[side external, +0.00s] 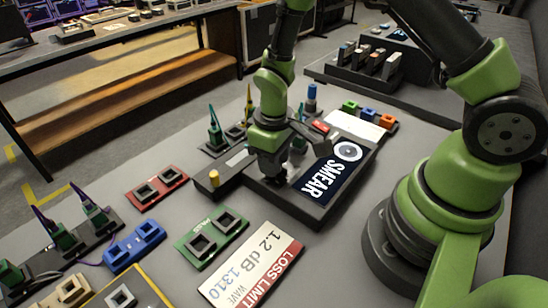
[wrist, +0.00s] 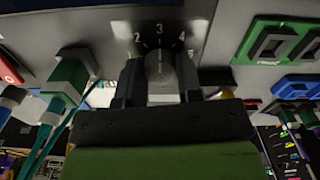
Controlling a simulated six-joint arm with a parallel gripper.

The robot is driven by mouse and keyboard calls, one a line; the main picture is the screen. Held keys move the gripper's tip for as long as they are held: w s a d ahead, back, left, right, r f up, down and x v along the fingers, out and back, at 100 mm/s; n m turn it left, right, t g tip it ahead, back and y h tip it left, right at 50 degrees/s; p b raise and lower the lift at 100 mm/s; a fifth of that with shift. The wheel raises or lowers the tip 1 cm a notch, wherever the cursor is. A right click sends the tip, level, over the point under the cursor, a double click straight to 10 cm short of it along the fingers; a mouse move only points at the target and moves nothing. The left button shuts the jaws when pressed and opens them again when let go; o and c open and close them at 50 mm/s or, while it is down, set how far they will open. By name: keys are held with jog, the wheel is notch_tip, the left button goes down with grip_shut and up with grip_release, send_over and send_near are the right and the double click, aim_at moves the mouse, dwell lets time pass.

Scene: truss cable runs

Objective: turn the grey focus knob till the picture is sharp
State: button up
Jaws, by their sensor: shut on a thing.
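The grey focus knob (wrist: 159,66) sits on a panel with a printed dial around it; the numbers 2, 3, 4 and 5 show. A pale line on the knob points roughly toward 3. My gripper (wrist: 160,80) is shut on the knob, one finger on each side. In the side view my gripper (side external: 268,172) reaches down onto the dark scope unit (side external: 308,212), and the knob is hidden there. The unit's screen (side external: 332,174) reads "SMEAR" beside a round ring picture with a dark centre.
A red tray (side external: 143,201), a green tray (side external: 194,257) and a blue tray (side external: 121,257) stand left of the unit. A "LOSS LIMIT" card (side external: 240,283) lies in front. Upright green connectors (side external: 214,134) stand close behind my gripper. Bare table shows between the trays.

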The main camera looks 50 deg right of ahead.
jog(key=o, duration=0.9)
jog(key=shift+o, duration=0.2)
notch_tip(320, 180, up, 10)
jog(key=s+r+m+t+y, duration=0.2)
jog(key=s+r+m+t, duration=0.4)
jog(key=s+r, duration=0.8)
notch_tip(320, 180, up, 3)
jog(key=shift+d+f+t, duration=0.15)
jog(key=shift+f+t, duration=0.05)
jog(key=shift+t, duration=0.4)
